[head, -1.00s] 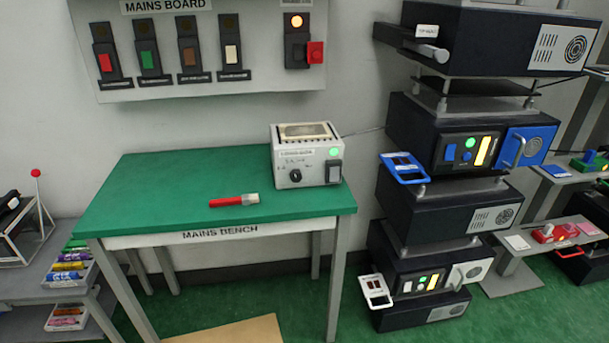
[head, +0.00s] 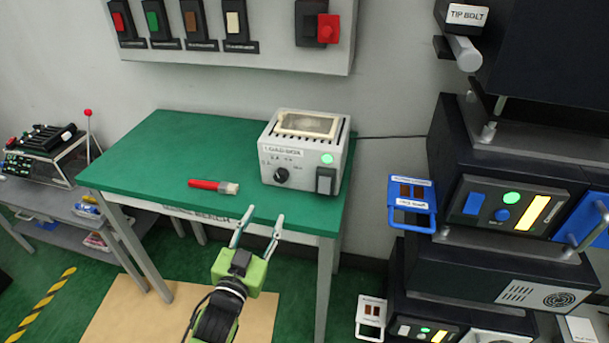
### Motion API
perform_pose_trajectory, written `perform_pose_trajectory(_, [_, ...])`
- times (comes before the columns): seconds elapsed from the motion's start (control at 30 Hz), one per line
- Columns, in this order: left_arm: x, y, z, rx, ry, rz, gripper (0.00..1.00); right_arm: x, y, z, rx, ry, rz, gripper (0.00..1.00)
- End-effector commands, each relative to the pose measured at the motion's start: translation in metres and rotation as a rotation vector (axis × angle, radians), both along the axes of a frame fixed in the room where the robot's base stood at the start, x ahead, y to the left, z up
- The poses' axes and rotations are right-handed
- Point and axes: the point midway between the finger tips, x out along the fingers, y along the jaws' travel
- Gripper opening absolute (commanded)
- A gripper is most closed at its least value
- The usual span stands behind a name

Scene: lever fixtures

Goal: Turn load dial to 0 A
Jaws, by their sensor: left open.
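The load box (head: 308,152) is a pale grey case on the right end of the green bench. Its dark round load dial (head: 281,175) is on the front face, with small markings around it that are too small to read surely. A dark switch (head: 325,181) and a lit green lamp (head: 327,158) are to the dial's right. My left gripper (head: 262,219) is open and empty, its two fingers apart and pointing up toward the bench's front edge. It is in front of and below the dial, not touching it. My right gripper is not in view.
A red-handled brush-like tool (head: 213,186) lies on the green bench (head: 163,150), left of the load box. The mains board (head: 235,50) hangs on the wall above. A stack of dark machines (head: 540,140) stands on the right. A cable runs from the box toward the stack.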

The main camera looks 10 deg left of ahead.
Motion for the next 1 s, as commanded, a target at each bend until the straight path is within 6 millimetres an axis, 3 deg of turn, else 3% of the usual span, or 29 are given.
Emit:
perform_pose_trajectory(0.17, [0.013, 0.0, 0.003, 0.001, -0.009, 0.0, 0.41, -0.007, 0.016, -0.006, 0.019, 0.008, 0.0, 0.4])
perform_pose_trajectory(0.37, [0.047, -0.002, 0.002, 0.0, -0.011, -0.001, 0.41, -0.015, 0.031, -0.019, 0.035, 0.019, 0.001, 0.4])
perform_pose_trajectory(0.7, [0.106, -0.004, 0.0, 0.0, -0.009, -0.001, 0.41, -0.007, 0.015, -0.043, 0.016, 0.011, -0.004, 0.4])
perform_pose_trajectory(1.0, [0.134, -0.005, 0.001, -0.001, -0.005, 0.0, 0.41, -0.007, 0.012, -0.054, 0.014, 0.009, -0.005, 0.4])
